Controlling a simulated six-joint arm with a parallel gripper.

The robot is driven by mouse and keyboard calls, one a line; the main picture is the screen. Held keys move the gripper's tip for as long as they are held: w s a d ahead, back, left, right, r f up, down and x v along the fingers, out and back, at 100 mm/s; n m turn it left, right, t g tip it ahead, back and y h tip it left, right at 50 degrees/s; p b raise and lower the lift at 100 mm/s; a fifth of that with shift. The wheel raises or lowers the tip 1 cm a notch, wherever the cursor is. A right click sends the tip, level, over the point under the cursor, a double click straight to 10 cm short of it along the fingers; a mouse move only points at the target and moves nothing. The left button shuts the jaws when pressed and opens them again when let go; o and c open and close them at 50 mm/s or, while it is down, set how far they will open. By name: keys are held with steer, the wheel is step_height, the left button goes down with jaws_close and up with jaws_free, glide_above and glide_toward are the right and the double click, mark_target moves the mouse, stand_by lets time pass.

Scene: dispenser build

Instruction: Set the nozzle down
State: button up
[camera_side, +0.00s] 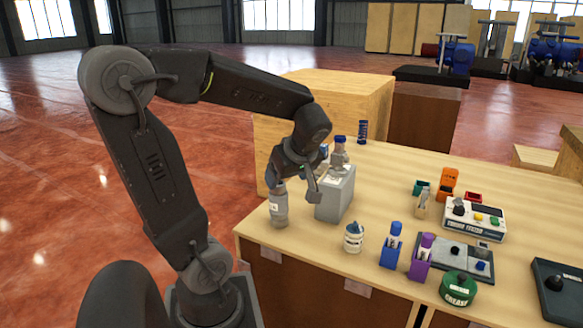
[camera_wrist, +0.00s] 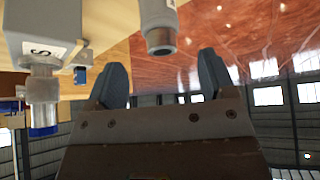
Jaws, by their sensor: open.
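My gripper (camera_side: 291,176) is open and empty, with its two fingers (camera_wrist: 162,68) spread apart in the wrist view. A grey bottle (camera_side: 280,207) stands upright below it, near the table's left edge. In the wrist view the bottle's open neck (camera_wrist: 160,40) points at the gap between the fingers, apart from them. A grey block (camera_side: 336,198) stands right beside the bottle. A clear and grey fitting with a blue cap (camera_side: 340,150) stands upright on the block, and also shows in the wrist view (camera_wrist: 42,100). It may be the nozzle; I cannot tell for sure.
A small white jar (camera_side: 353,237), a blue holder (camera_side: 391,247), a purple holder (camera_side: 422,258) and a green round container (camera_side: 458,289) stand along the front. A white device with buttons (camera_side: 474,219) is on the right. A blue ribbed cylinder (camera_side: 362,132) stands at the back.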

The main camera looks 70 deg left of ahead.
steer(key=d+r+m+t+h, duration=0.1)
steer(key=d+m+t+h, duration=0.5)
steer(key=d+m, duration=1.5)
steer(key=shift+r+t, duration=0.4)
steer(key=shift+t, duration=0.3)
